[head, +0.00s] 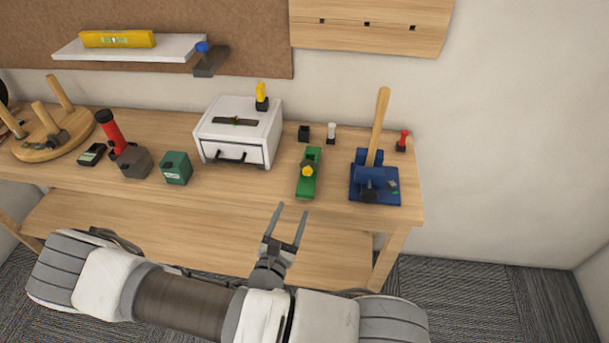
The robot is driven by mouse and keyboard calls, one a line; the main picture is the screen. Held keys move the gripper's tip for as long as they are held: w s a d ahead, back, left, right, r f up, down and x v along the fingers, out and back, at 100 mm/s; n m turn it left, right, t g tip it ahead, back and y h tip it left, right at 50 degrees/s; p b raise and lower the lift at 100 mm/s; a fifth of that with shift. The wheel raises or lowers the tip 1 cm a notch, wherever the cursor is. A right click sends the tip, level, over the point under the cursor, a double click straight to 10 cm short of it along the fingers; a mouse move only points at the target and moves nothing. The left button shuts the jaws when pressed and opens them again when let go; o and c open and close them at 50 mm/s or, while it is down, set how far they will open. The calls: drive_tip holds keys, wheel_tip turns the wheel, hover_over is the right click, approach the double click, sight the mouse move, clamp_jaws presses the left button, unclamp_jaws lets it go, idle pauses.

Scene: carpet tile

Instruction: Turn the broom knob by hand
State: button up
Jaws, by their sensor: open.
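A blue stand (388,192) sits at the right end of the workbench. A wooden broom-like handle (379,120) rises from it, tilted slightly to the right at its top. A dark round knob (369,194) shows at the front of the blue stand; which way it is turned is too small to tell. My gripper (292,211) is open and empty, its two fingers pointing up toward the bench's front edge. It is left of the blue stand and apart from it, on the near side of the bench.
The wooden workbench (230,197) holds a green fixture (310,172) with a yellow knob, a white drawer box (236,132), a green box (176,168) and a red-handled tool (112,130). A small red-topped peg (403,140) stands behind the blue stand. A shelf (130,47) hangs above.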

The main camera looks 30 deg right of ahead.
sight(307, 174)
drive_tip(key=x, duration=1.3)
drive_tip(key=shift+w+d+p, duration=0.25)
drive_tip(key=shift+p, duration=0.15)
clamp_jaws()
